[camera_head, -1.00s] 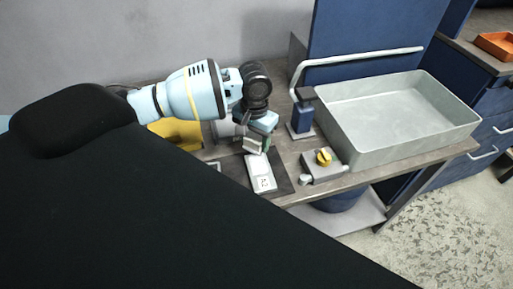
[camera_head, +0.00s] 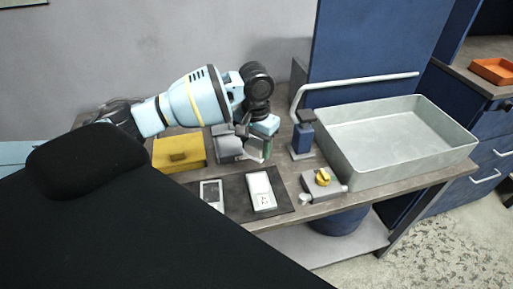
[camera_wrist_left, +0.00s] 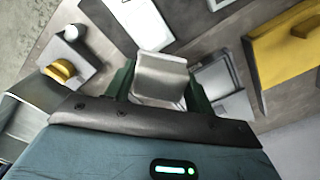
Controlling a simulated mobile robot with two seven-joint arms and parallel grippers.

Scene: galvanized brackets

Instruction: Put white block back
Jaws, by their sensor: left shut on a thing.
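My left gripper (camera_head: 258,147) is shut on a pale silvery bent-sheet bracket, which shows best between the green fingers in the left wrist view (camera_wrist_left: 161,78). It holds this piece above the bench, behind the dark mat (camera_head: 232,202). A white block (camera_head: 262,190) with a small printed label lies on the mat, apart from the gripper; it also shows in the left wrist view (camera_wrist_left: 140,22). A second flat white-and-grey piece (camera_head: 211,195) lies on the mat to its left. My right gripper is not in view.
A grey metal box (camera_head: 227,148) stands behind the mat, partly hidden by the gripper, with a yellow box (camera_head: 180,154) to its left. A fixture with a yellow knob (camera_head: 323,177) and a large grey tray (camera_head: 395,170) stand to the right. A blue post (camera_head: 302,140) stands between.

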